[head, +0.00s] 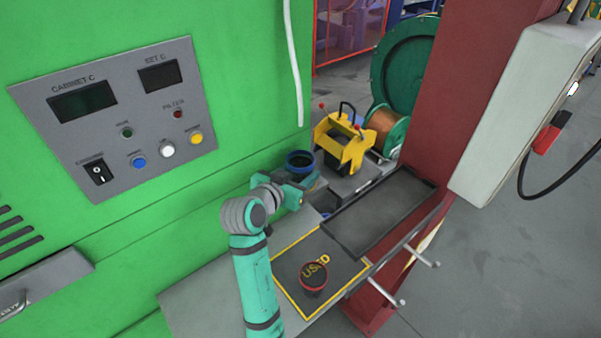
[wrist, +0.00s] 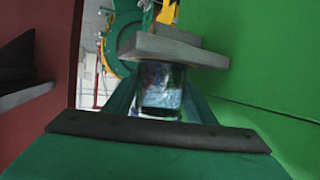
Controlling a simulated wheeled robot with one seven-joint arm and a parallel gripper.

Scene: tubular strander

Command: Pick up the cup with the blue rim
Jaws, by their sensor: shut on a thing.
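The cup with the blue rim (head: 300,160) is dark, looks upright, and is beside the green cabinet in the head view. My gripper (head: 299,183) is at the cup and shut on it, hiding its lower part. I cannot tell whether the cup's base touches anything. In the wrist view, a dark shiny shape (wrist: 160,92), apparently the cup's side, shows beyond the green gripper body. A second dark cup with a red rim (head: 312,280) stands on the yellow-edged mat (head: 292,268) marked "USED".
An empty dark tray (head: 385,212) lies right of my gripper. A yellow fixture (head: 341,147) with red knobs stands behind it, near a copper wire spool (head: 384,128). The green cabinet (head: 235,150) bounds the left; a red column (head: 440,115) bounds the right.

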